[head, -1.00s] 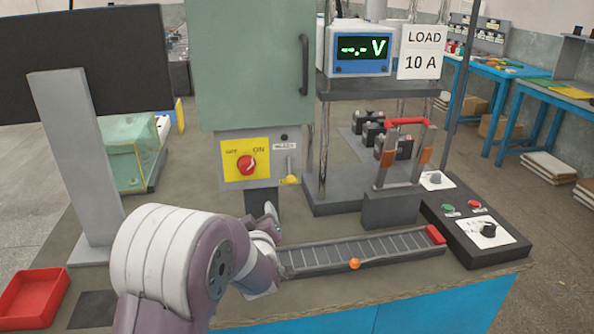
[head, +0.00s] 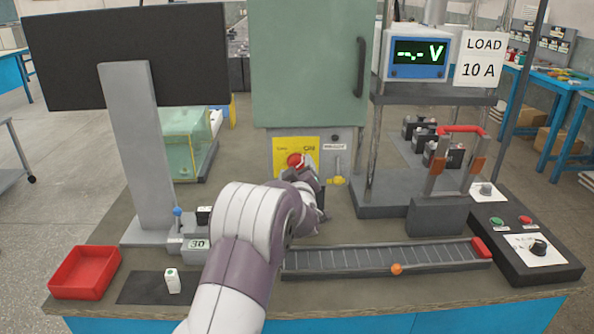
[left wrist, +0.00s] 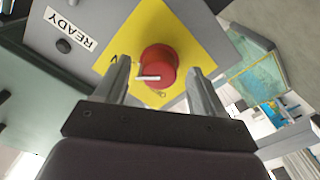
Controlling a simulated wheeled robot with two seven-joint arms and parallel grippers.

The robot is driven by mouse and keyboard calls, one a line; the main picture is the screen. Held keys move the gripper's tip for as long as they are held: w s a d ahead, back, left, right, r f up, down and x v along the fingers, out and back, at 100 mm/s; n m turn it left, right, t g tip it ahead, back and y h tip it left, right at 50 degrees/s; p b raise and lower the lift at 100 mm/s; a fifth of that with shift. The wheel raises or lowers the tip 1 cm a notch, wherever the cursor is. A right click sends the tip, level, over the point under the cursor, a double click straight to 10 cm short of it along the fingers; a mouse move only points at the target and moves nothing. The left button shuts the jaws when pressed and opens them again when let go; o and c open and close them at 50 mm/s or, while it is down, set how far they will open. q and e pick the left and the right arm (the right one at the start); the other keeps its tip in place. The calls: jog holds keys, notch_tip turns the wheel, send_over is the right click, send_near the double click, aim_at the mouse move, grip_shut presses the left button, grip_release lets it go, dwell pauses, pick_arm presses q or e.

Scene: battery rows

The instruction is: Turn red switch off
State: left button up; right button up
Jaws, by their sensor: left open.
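The red switch (head: 295,160) is a round knob on a yellow plate (head: 283,152) below the green cabinet, partly hidden by my left gripper in the head view. In the left wrist view the red switch (left wrist: 158,66) has a white pointer mark and sits between the fingers, on the yellow plate (left wrist: 205,45). My left gripper (left wrist: 158,75) is open, one finger on each side of the knob; I cannot tell whether either touches it. It also shows in the head view (head: 300,172), in front of the knob. My right gripper is not in view.
A green cabinet (head: 308,65) stands above the switch box. A grey monitor stand (head: 137,150) is at left, with a red tray (head: 85,272) at the front left. A roller track (head: 370,260) and black control box (head: 510,268) lie at right.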

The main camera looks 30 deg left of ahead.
pick_arm(q)
jog(key=shift+c, duration=0.3)
jog(key=c, duration=1)
jog(key=shift+f, duration=0.1)
